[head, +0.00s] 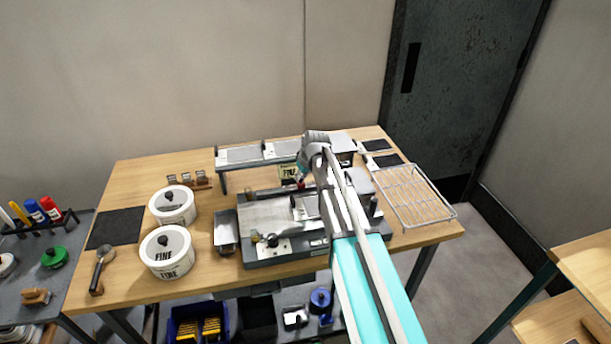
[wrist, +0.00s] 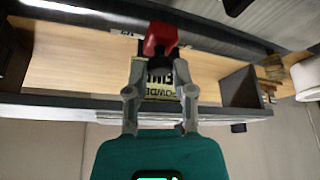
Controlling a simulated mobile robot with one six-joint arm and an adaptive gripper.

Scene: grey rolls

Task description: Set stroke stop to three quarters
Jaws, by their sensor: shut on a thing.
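My gripper (wrist: 160,58) is shut on a red knob (wrist: 160,36), which shows between and just beyond its fingertips in the wrist view. In the head view my gripper (head: 301,178) reaches down at the back of a grey machine (head: 265,218) on the table, and only a little of the red knob (head: 301,184) shows. I take this knob to be the stroke stop. A dark rail or bar runs beside it. I cannot read any scale or stop setting. My arm hides the right part of the machine.
Behind the machine stands a long grey shelf (head: 222,166) and a yellow-labelled box (head: 287,173). Two white tubs (head: 167,262) marked FINE and a grey tray (head: 227,244) are at the left. A wire rack (head: 415,195) lies at the right.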

